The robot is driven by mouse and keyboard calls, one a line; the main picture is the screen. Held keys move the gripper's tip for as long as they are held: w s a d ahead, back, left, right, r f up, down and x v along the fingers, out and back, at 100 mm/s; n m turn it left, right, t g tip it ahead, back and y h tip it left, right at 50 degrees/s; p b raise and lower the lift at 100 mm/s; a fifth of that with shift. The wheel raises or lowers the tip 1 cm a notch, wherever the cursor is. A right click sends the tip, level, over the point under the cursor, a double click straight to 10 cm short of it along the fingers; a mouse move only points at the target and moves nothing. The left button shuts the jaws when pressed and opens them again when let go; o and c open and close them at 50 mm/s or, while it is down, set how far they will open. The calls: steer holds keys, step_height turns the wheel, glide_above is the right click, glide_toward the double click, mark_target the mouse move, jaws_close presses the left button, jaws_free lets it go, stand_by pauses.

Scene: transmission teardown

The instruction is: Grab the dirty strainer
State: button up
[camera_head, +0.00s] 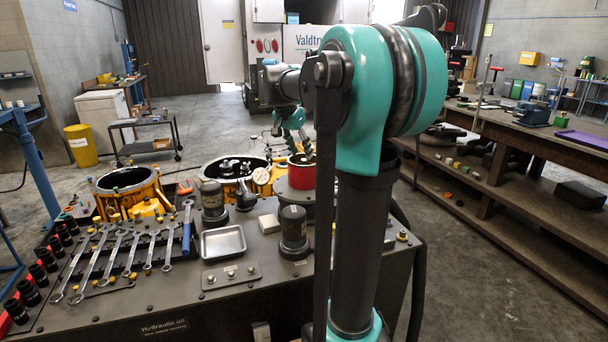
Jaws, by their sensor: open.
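My gripper (304,156) is small in the head view, partly behind my own arm, and hangs just over a round red-rimmed container (301,176). It is open, and I see nothing held in it. A small pale round disc (262,176) that may be the strainer lies left of the gripper, by the right side of a yellow transmission housing (236,172). At this size I cannot tell for sure that it is the strainer, or whether it is dirty. My arm hides part of the area right of the red container.
The dark workbench (190,300) carries several wrenches (128,250), black sockets (40,272), an empty metal tray (223,242) and dark cylinders (294,230). Another yellow housing (128,190) stands at left. A wooden bench (530,140) is at right. The floor behind is mostly clear.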

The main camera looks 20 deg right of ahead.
mark_target(303, 159)
steer(key=x, duration=0.4)
steer(key=shift+w+f, duration=0.1)
jaws_close()
stand_by(0.3)
